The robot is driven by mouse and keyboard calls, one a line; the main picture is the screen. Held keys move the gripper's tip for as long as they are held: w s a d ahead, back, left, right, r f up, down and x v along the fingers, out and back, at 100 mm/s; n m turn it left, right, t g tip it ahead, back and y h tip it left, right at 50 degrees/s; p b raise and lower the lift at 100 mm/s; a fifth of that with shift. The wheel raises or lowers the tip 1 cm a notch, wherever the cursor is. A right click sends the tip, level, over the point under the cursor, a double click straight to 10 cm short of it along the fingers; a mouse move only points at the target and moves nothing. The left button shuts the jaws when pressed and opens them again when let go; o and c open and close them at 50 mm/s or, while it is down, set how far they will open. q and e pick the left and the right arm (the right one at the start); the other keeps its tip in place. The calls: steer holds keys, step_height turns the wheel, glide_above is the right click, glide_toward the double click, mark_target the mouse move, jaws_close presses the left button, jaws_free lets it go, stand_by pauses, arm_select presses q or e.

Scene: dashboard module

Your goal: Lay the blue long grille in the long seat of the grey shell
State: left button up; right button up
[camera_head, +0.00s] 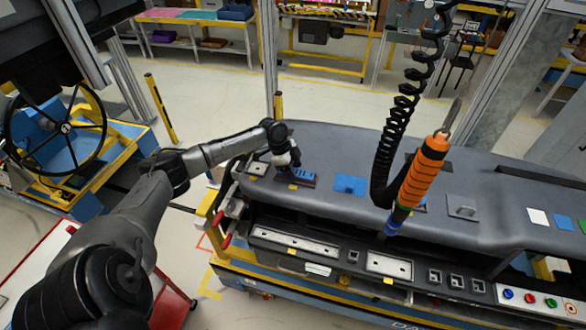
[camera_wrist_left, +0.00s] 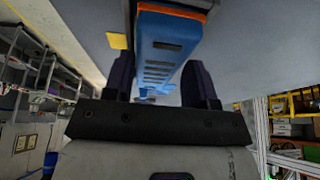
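The blue long grille (camera_head: 304,173) is at the left end of the grey shell (camera_head: 340,146). In the left wrist view the slotted blue grille (camera_wrist_left: 160,55) has an orange edge. My left gripper (camera_head: 298,178) is at the grille, with a dark finger along each side. The fingers (camera_wrist_left: 160,85) appear closed against its sides. Whether the grille touches the shell, and what lies under it, I cannot tell. A long dark recess (camera_head: 540,178) lies on the shell at the right; I cannot tell if it is the long seat. My right gripper is not in view.
An orange tool (camera_head: 424,170) hangs on a black coiled cord above the middle of the shell. A flat blue piece (camera_head: 350,184) and a grey bracket (camera_head: 462,207) are on the shell. Silver panels (camera_head: 295,243) and coloured buttons (camera_head: 530,298) line the front.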

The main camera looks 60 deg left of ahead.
arm_select(q)
steer(key=shift+o, duration=0.4)
steer(key=shift+d, duration=0.15)
steer(key=shift+s+d+f, duration=0.1)
steer(key=shift+s+f, duration=0.1)
steer(key=shift+s, duration=0.05)
steer(key=shift+w+r, duration=0.1)
steer(key=shift+r, duration=0.05)
steer(key=b+v, duration=0.3)
steer(key=v, duration=1)
steer(key=shift+r, duration=0.3)
